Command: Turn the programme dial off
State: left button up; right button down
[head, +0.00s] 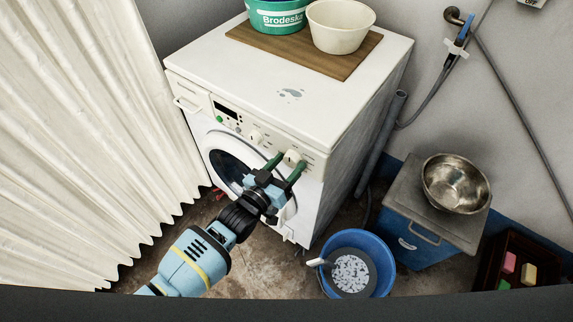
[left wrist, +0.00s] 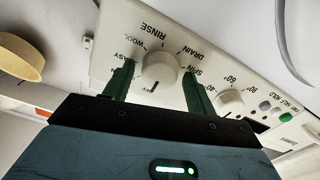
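The white washing machine (head: 250,80) stands by the back wall, with a control panel along its top front. The programme dial (head: 292,157) is the large cream knob near the panel's right end. In the left wrist view the dial (left wrist: 159,70) shows among labels such as WOOL, RINSE, DRAIN and SPIN, seen upside down. A dark mark shows near its lower edge; the label below it is hard to read. My left gripper (head: 289,165) is open, its green fingers on either side of the dial. In the wrist view small gaps seem to show beside the knob. My right gripper is out of view.
A smaller temperature knob (left wrist: 230,102) sits beside the dial. A wooden board (head: 345,68) with a green tub (head: 278,17) and a cream basin (head: 340,28) lies on the machine. A blue bucket (head: 384,280) stands on the floor; a white curtain (head: 80,130) hangs left.

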pick_arm(q)
jog(key=shift+o, duration=0.4)
jog(key=shift+s+a, duration=0.2)
jog(key=shift+s, duration=0.1)
jog(key=v, duration=0.7)
jog(key=shift+p, duration=0.3)
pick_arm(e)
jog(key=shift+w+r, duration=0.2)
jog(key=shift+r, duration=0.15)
pick_arm(q)
jog(key=shift+s, duration=0.1)
jog(key=s+a+f+g+y+p, duration=0.1)
jog(key=s+a, duration=0.4)
jog(key=s, duration=0.5)
jog(key=s+a+f+n+g+y+p, duration=0.1)
jog(key=s+a+f+g+y+p, duration=0.1)
jog(key=s, duration=0.9)
jog(key=s+a+f+n+g+y+p, duration=0.1)
jog(key=s+a+f+g+y+p, duration=0.1)
jog(key=s+a+y, duration=0.3)
jog(key=s+a+p, duration=0.1)
jog(key=s+a, duration=0.2)
jog(key=s, duration=0.2)
jog(key=shift+s+a+g+y+p, duration=0.3)
jog(key=shift+a+g, duration=0.1)
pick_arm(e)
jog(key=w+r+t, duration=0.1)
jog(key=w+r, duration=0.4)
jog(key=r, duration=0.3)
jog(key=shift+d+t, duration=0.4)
